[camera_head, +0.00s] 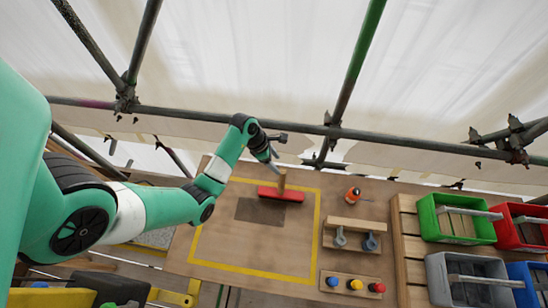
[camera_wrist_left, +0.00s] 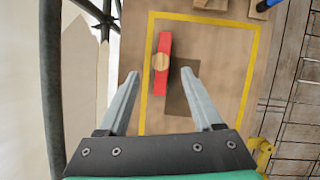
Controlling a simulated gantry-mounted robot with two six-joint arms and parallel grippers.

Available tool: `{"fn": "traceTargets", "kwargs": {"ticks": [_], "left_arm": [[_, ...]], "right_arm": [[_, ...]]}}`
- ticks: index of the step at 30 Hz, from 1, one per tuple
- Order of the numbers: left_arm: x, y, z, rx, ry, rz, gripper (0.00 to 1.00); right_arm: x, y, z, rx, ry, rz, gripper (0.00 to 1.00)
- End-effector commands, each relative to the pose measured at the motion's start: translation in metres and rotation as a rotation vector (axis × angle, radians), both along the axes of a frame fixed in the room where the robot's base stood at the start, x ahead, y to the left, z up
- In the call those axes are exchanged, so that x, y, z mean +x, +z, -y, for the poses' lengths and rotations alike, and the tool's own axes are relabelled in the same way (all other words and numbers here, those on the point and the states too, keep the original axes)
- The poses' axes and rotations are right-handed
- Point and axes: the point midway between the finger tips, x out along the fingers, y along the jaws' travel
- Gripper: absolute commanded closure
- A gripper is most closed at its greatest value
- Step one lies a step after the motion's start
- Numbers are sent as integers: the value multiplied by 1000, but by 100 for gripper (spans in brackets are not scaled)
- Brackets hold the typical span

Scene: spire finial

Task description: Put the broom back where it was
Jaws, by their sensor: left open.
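The broom has a red head (camera_head: 290,194) and a short wooden handle (camera_head: 282,181) standing up from it. It rests on the wooden table inside a yellow outline, along the far edge of a dark brown rectangle (camera_head: 260,211). In the left wrist view the red head (camera_wrist_left: 164,88) lies between the lines of my fingers, with the round handle end (camera_wrist_left: 160,62) facing the camera. My left gripper (camera_head: 272,160) is open and empty, above and just beyond the broom; its spread fingers (camera_wrist_left: 160,76) also show in the wrist view. Contact with the handle cannot be made out. My right gripper is out of view.
An orange-and-black item (camera_head: 353,194) lies right of the outline. A wooden holder (camera_head: 346,225) has two grey tools, and a block (camera_head: 352,285) has blue, yellow and red knobs. Green (camera_head: 456,218), red, grey and blue bins stand right. Scaffold poles (camera_head: 250,118) run behind the table.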

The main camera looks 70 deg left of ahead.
Motion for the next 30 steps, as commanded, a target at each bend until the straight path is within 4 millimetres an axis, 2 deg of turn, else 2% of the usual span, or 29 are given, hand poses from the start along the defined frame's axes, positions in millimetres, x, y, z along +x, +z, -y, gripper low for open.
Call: {"fn": "traceTargets", "kwargs": {"ticks": [1,4,16,18,20,23,24,26,27,29,30], "left_arm": [[-2,8,-1,2,1,2,33],[-6,15,-2,1,0,0,33],[-6,17,-2,0,0,2,33],[3,22,-1,3,-3,37,33],[23,37,2,5,-9,114,33],[79,87,16,-11,-21,352,33],[105,118,26,-32,-27,480,33],[140,175,46,-90,-35,687,33],[158,217,61,-147,-40,828,33],[174,283,86,-257,-46,1029,33],[178,328,102,-349,-51,1158,33]], "right_arm": [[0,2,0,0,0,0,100],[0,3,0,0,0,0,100],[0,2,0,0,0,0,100],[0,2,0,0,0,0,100],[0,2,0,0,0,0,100],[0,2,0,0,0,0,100],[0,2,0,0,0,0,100],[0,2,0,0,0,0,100],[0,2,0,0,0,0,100],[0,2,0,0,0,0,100],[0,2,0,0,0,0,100]]}}
